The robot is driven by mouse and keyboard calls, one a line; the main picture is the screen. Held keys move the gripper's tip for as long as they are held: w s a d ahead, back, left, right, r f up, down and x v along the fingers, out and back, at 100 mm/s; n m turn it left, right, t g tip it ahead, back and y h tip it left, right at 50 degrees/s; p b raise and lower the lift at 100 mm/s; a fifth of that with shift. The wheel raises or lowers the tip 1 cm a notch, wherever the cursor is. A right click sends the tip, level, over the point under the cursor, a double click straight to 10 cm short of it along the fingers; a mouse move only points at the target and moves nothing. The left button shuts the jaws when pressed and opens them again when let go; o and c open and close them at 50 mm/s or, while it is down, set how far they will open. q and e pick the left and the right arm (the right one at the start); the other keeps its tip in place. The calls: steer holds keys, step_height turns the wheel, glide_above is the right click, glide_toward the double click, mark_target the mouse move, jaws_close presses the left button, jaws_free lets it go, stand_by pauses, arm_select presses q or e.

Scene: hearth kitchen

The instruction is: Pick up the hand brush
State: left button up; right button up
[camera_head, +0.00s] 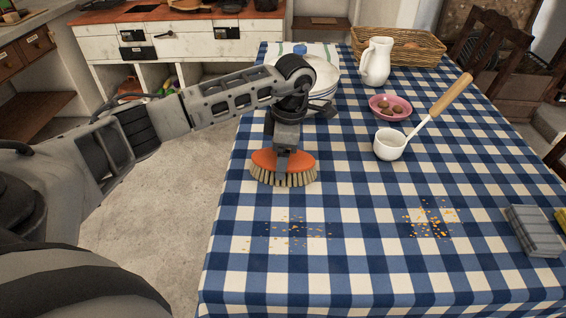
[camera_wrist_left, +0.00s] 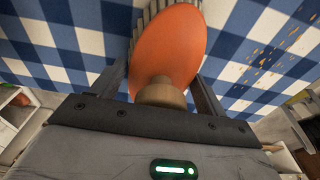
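The hand brush (camera_head: 283,178) has an orange oval body, pale bristles and a short wooden knob. It stands bristles down on the checked tablecloth, near the table's left side. My left gripper (camera_head: 282,158) points down from above and reaches the top of the brush. In the left wrist view, the brush's orange body (camera_wrist_left: 170,45) lies beyond the knob (camera_wrist_left: 160,93), which sits between the two fingers (camera_wrist_left: 160,82). A narrow gap seems to show between knob and fingers, so the gripper looks open around it. My right gripper is out of view.
Orange crumbs (camera_head: 296,232) lie in front of the brush, with more crumbs (camera_head: 432,218) to the right. A white ladle (camera_head: 390,145), pink bowl (camera_head: 390,107), white jug (camera_head: 376,62), stacked plates (camera_head: 326,75) and basket (camera_head: 405,45) stand farther back. A grey cloth-like item (camera_head: 533,230) lies right.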

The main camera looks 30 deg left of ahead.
arm_select(q)
steer(key=shift+r, duration=0.5)
step_height(320, 180, up, 2)
steer(key=shift+d+r, duration=0.1)
steer(key=shift+r, duration=0.15)
steer(key=d+r, duration=0.5)
steer(key=shift+r, duration=0.25)
steer(key=d+r, duration=0.4)
steer(key=d, duration=0.5)
steer(key=shift+s, duration=0.15)
steer(key=shift+o, duration=0.9)
steer(key=shift+a, duration=0.1)
